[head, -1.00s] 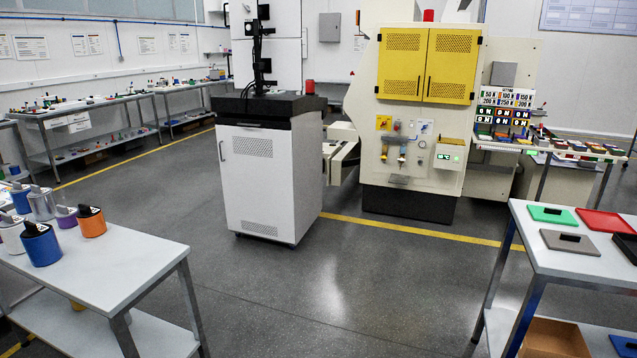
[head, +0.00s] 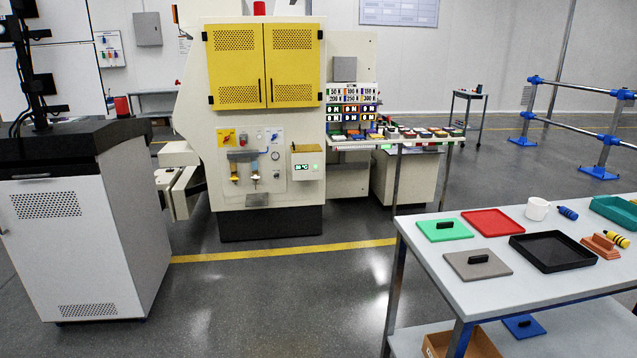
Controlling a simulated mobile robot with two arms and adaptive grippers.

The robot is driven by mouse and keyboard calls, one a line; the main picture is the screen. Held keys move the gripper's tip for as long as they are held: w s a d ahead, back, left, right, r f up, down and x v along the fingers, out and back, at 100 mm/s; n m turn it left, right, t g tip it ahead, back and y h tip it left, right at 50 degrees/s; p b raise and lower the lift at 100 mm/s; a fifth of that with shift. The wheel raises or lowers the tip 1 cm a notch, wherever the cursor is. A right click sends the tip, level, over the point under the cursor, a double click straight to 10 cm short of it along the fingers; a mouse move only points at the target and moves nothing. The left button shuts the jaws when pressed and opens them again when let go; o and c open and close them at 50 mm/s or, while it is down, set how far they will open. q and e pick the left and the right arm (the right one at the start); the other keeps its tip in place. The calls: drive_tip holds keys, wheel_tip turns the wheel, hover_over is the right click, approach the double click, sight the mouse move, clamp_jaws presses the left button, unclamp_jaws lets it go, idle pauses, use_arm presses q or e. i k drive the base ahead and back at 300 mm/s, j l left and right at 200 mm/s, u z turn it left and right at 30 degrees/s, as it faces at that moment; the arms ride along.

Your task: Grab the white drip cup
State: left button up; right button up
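A white cup (head: 537,209) stands upright near the back edge of the table (head: 440,263) at the right of the head view. It is just right of a red square plate (head: 493,222) and just left of a small blue ribbed piece (head: 568,213). Neither of my grippers shows in the view, so I cannot see their state.
The table also bears a green plate (head: 445,229), a grey plate (head: 477,264), a black tray (head: 552,251) and a teal bin (head: 615,212). A white cabinet (head: 75,245) stands left and a machine (head: 260,130) behind. The floor (head: 280,300) between cabinet and table is clear.

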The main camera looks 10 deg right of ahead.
sight(536, 210)
drive_tip(key=i+z, duration=0.15)
drive_tip(key=i, duration=0.55)
drive_tip(key=i+j+z, duration=0.1)
drive_tip(key=i, duration=0.55)
drive_tip(key=i+j+z, duration=0.15)
drive_tip(key=i, duration=0.55)
